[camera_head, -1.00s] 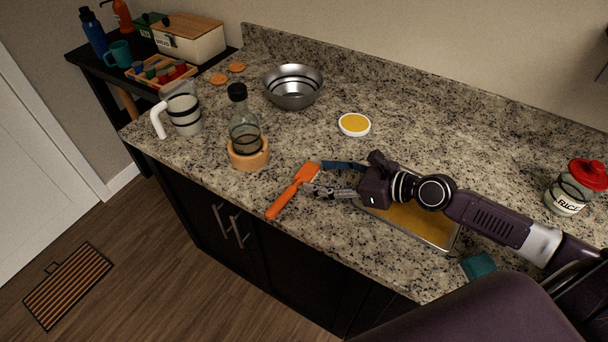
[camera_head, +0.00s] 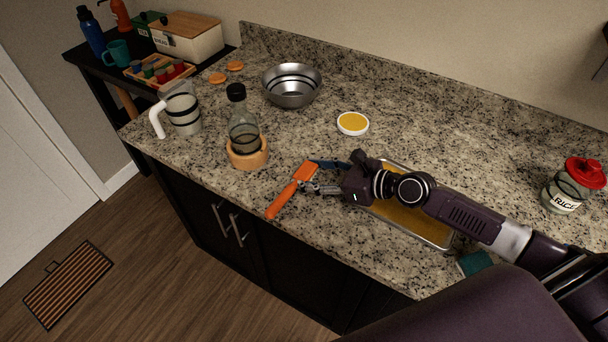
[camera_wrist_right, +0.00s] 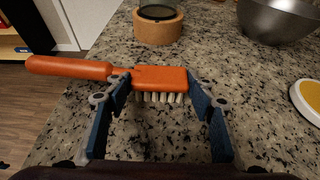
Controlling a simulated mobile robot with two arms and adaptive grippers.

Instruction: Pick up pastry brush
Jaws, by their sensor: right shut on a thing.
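The pastry brush (camera_head: 283,199) is orange with pale bristles. It lies near the front edge of the granite counter, its handle towards the edge. In the right wrist view the brush (camera_wrist_right: 160,79) lies across the picture, handle to the left, bristles facing me. My right gripper (camera_head: 308,176) is at the head end of the brush. In the wrist view its two blue fingers (camera_wrist_right: 160,92) stand on either side of the head, shut on it. Whether the brush is lifted off the counter is hard to tell. My left gripper is not in view.
A glass bottle (camera_head: 243,132) in a wooden ring (camera_head: 249,155), a jug (camera_head: 184,115) and a steel bowl (camera_head: 292,86) stand beyond the brush. A yellow-filled dish (camera_head: 353,123) is behind my arm. A tray (camera_head: 437,241) lies under it. A rice jar (camera_head: 567,194) is far right.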

